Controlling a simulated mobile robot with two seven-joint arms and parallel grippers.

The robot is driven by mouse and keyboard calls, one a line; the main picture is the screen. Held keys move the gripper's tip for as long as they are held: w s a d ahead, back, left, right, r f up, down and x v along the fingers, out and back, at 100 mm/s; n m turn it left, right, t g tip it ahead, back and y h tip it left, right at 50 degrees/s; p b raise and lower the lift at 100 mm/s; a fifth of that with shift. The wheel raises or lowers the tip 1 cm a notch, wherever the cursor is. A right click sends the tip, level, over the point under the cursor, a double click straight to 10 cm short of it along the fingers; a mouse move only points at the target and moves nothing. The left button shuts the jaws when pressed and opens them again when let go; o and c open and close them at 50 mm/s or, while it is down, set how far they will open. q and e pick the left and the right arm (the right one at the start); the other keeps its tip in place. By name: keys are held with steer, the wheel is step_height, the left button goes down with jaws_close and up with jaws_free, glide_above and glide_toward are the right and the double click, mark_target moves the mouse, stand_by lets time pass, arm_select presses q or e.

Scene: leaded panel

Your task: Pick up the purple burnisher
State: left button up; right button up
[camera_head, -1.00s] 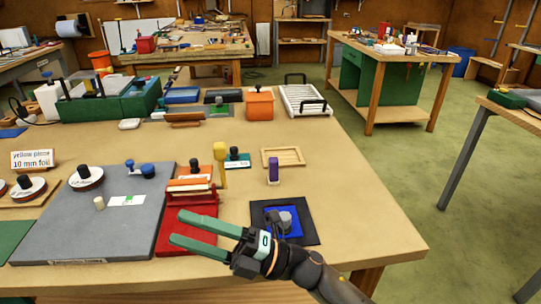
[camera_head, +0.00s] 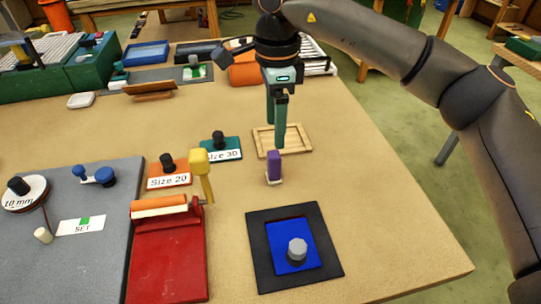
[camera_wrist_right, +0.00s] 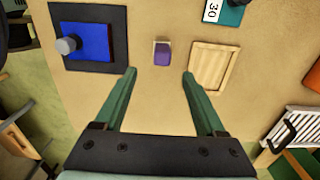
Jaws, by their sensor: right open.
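The purple burnisher (camera_head: 274,166) stands upright on the table, on a small pale base, in front of the wooden tray. It also shows in the right wrist view (camera_wrist_right: 162,54), seen from above, beyond the fingertips and between their lines. My right gripper (camera_head: 277,143) points down just behind and above the burnisher, its green fingers seen nearly edge-on. In the right wrist view my right gripper (camera_wrist_right: 160,72) is open, with nothing between its fingers. My left gripper is not in view.
A light wooden tray (camera_head: 258,142) lies close behind the burnisher. A black mat with a blue square (camera_head: 254,268) lies in front. A yellow-handled tool (camera_head: 200,162), a red stand (camera_head: 165,258) and Size 20 and teal Size 30 (camera_head: 230,144) blocks are to the left. The table's right side is clear.

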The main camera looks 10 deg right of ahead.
mark_target(274, 166)
step_height(274, 166, down, 6)
steer(key=shift+s+d+r, duration=0.1)
steer(key=shift+r, duration=0.1)
steer(key=f, duration=0.4)
steer(key=f+p, duration=0.1)
steer(key=f, duration=0.1)
steer(key=shift+w+f, duration=0.2)
steer(key=shift+w, duration=0.05)
jaws_close()
